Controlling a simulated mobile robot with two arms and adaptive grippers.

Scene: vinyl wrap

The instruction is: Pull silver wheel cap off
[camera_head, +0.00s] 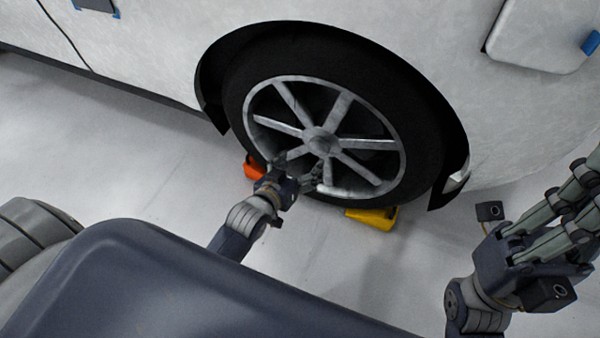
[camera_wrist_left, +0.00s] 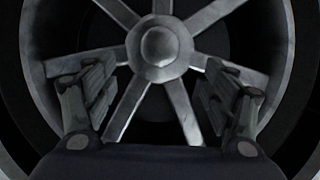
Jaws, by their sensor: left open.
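The silver wheel cap (camera_head: 319,139) is the round hub in the middle of the silver spoked wheel (camera_head: 352,162) on the white car. In the left wrist view the cap (camera_wrist_left: 159,46) sits centred, just above and beyond the fingertips. My left gripper (camera_head: 300,172) is open in front of the lower part of the wheel. Its two fingers (camera_wrist_left: 158,75) stand apart on either side below the cap with nothing between them. I cannot tell whether they touch the spokes. My right gripper (camera_head: 545,235) is at the right, away from the wheel; its jaw state is unclear.
An orange wheel chock (camera_head: 254,168) and a yellow chock (camera_head: 371,218) lie on the floor beside the black tyre (camera_head: 420,150). The white car body (camera_head: 150,40) rises behind. The pale floor (camera_head: 110,150) is clear at the left.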

